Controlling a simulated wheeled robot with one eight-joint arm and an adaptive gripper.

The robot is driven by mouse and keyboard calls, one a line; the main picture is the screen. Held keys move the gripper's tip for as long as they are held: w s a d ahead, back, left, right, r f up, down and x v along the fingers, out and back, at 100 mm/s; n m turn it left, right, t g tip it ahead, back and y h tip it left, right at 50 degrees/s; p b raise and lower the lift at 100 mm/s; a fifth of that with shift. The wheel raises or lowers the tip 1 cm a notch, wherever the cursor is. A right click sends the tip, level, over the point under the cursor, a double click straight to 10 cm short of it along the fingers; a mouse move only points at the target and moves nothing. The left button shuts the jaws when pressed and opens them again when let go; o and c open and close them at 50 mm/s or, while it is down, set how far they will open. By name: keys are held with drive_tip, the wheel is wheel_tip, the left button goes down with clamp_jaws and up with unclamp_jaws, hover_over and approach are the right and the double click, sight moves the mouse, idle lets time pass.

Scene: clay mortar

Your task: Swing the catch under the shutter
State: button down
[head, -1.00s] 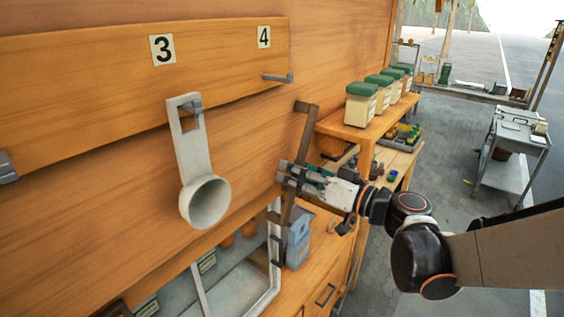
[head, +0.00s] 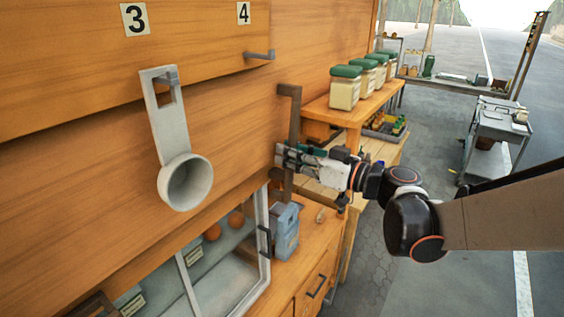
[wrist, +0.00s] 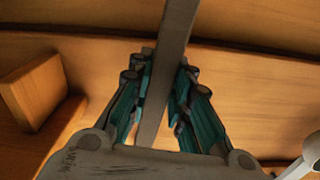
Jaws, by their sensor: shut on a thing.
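A long dark bar with a bent top end, seemingly the catch (head: 293,115), stands nearly upright against the orange wooden wall. My gripper (head: 287,158) is shut on it around the middle, coming from the right. In the wrist view the bar (wrist: 172,50) runs between the two teal-padded fingers of my gripper (wrist: 160,95), which press on it from both sides. A grey-framed glass panel (head: 264,225), perhaps the shutter, is below and left of my gripper.
A grey ladle-like cup (head: 186,182) hangs from a hook left of my gripper. An empty hook (head: 259,56) juts out under number 4. A blue-grey box (head: 286,232) stands below. A shelf with green-lidded jars (head: 344,92) is behind.

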drive_tip(key=shift+w+d+n+b, duration=0.3)
drive_tip(key=shift+w+d+n, duration=0.25)
drive_tip(key=shift+w+n, duration=0.25)
drive_tip(key=c, duration=1.4)
unclamp_jaws()
drive_tip(key=shift+d, duration=0.1)
drive_tip(key=shift+c, duration=0.2)
drive_tip(key=v, duration=1.2)
drive_tip(key=shift+s, duration=0.1)
